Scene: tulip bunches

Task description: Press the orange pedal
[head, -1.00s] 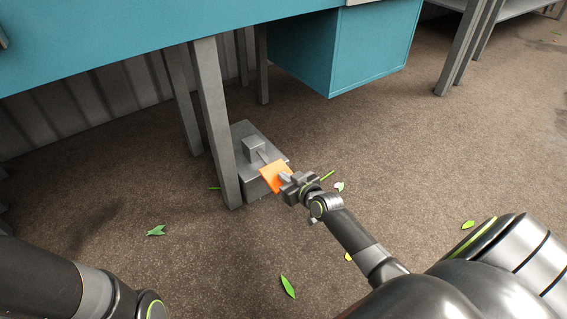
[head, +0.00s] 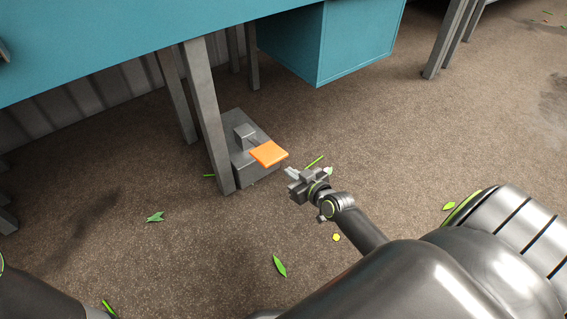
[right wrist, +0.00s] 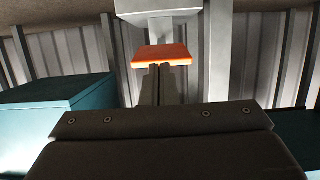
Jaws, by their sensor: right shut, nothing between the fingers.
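The orange pedal (head: 268,153) sticks out from a grey metal base box (head: 256,173) on the floor, beside a table leg. Its plate looks raised and about level. My right gripper (head: 291,173) is shut and empty, just to the lower right of the pedal, with a small gap between them in the head view. In the right wrist view, the shut fingertips (right wrist: 158,68) show in front of the pedal's edge (right wrist: 162,54); whether they touch cannot be told from that view alone. My left gripper is out of view.
A grey table leg (head: 208,120) stands close at the left of the pedal box. The teal table (head: 130,40) and its teal cabinet (head: 350,45) overhang behind. Leaves (head: 280,266) lie scattered on the brown floor, which is otherwise open to the right.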

